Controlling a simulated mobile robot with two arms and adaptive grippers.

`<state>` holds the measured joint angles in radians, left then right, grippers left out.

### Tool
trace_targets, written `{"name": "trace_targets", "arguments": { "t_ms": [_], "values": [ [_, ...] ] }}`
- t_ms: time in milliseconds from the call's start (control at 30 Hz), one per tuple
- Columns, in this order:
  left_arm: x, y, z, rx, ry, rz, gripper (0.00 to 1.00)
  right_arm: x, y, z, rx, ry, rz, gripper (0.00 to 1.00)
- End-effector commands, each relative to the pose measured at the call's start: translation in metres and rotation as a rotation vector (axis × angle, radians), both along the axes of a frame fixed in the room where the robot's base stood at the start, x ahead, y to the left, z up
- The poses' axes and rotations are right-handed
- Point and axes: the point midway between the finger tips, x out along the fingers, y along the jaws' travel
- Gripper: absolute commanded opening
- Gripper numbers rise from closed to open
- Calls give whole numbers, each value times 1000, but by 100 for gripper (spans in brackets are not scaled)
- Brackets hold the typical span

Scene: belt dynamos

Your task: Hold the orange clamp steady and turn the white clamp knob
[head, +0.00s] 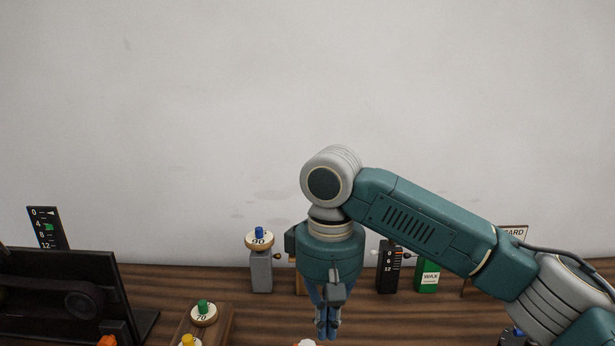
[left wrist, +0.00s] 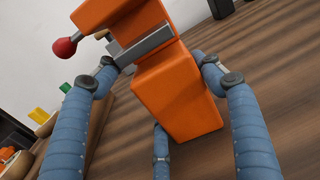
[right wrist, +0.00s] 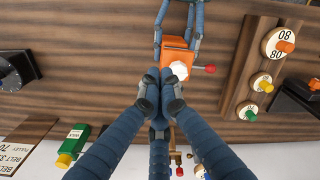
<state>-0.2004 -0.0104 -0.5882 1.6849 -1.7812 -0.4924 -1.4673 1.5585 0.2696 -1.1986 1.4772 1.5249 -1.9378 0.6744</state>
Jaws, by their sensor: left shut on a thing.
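The orange clamp (left wrist: 177,95) stands on the wooden bench, with a grey metal band and a red ball-ended handle (left wrist: 65,48). My left gripper (left wrist: 165,95) is shut on its body, with blue fingers around it; the right wrist view shows these fingers (right wrist: 180,22) too. The white clamp knob (right wrist: 179,70) shows on the orange clamp (right wrist: 176,46) in the right wrist view, and its top (head: 307,343) just shows at the head view's bottom edge. My right gripper (head: 327,325) points down, its fingertips (right wrist: 160,82) drawn together beside the knob. Whether they touch it is unclear.
A wooden rack with numbered dials (right wrist: 278,42) stands close to the clamp. A green wax container (head: 427,276), a black scale block (head: 388,270) and a grey post with a dial (head: 260,270) line the back by the wall. A dark panel (head: 60,295) stands at left.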

Motion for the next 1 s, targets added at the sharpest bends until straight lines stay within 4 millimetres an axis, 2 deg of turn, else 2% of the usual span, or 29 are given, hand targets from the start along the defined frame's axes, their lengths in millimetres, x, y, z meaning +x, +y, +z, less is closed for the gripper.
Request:
{"name": "trace_targets", "arguments": {
  "t_ms": [167,400,500,667,1000],
  "values": [
    [-2,-3,-3,1,7,-8,15,0,2,1,0,-1,2,0],
    [-2,-3,-4,2,7,-8,15,-6,27,9,-3,-6,4,0],
    [-2,-3,-4,2,8,-8,15,-8,31,7,-1,-4,0,0],
    [-2,-2,-4,2,8,-7,15,-8,31,-7,-1,-1,-1,0],
    [-2,-2,-4,3,8,-7,15,-9,31,-48,1,0,0,0]
  ]
}}
